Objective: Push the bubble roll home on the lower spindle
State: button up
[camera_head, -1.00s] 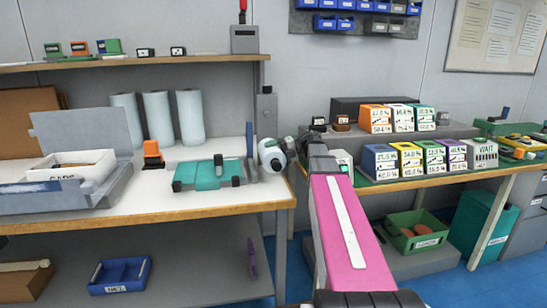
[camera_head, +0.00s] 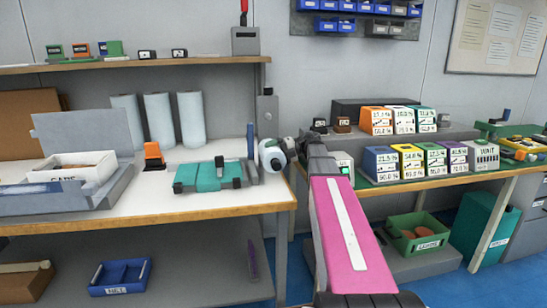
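A pale, whitish roll (camera_head: 272,157) sits at the right end of the white bench, seen nearly end-on, with a dark centre on its right side. It appears to be the bubble roll on the lower spindle; the spindle itself is hidden, so how far on the roll sits cannot be told. My gripper (camera_head: 291,146) is at the end of my pink arm, just right of the roll and close against it. Whether they touch, and whether its fingers are open or shut, is too small to tell.
A grey post (camera_head: 267,120) rises behind the roll, and a dark blue upright (camera_head: 250,147) stands to its left. A teal fixture (camera_head: 208,175) and three standing pale rolls (camera_head: 159,121) are on the bench. Coloured boxes with displays (camera_head: 411,161) fill the right-hand bench.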

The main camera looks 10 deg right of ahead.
jog(key=shift+w, duration=0.2)
jog(key=o, duration=1)
jog(key=shift+c, duration=0.2)
jog(key=s, duration=1.5)
jog(key=shift+s, duration=0.3)
notch_tip(320, 180, up, 14)
jog(key=shift+w+r, duration=0.15)
jog(key=shift+r, duration=0.05)
